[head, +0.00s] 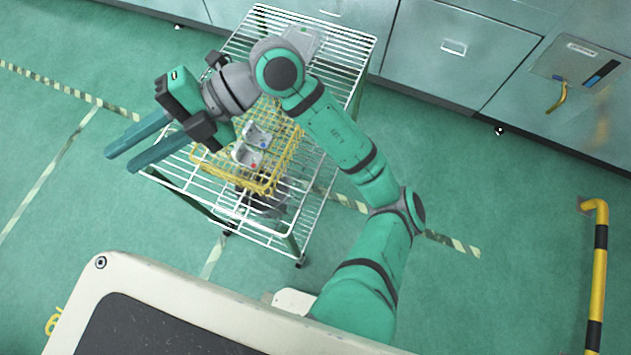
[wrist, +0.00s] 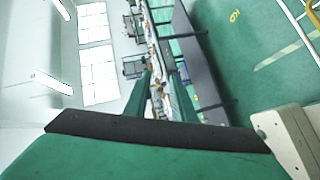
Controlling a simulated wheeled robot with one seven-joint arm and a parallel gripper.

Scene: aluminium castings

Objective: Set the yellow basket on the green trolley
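The yellow wire basket (head: 266,184) rests on the white wire top of the trolley (head: 330,31), which has green posts; it seems to sit upright, with grey castings (head: 249,156) inside. My arm crosses above it and hides part of its far side. My gripper (head: 121,160) is to the left of the basket, apart from it, pointing left beyond the trolley's edge. Its two fingers are parallel with a gap between them and nothing in it. In the wrist view the fingers (wrist: 162,92) are also apart, with only distant room between them.
A grey part (head: 304,36) lies at the trolley's far end, partly behind my arm. Steel cabinets (head: 455,60) line the back. A yellow-black barrier (head: 598,270) stands at the right. The green floor is open to the left.

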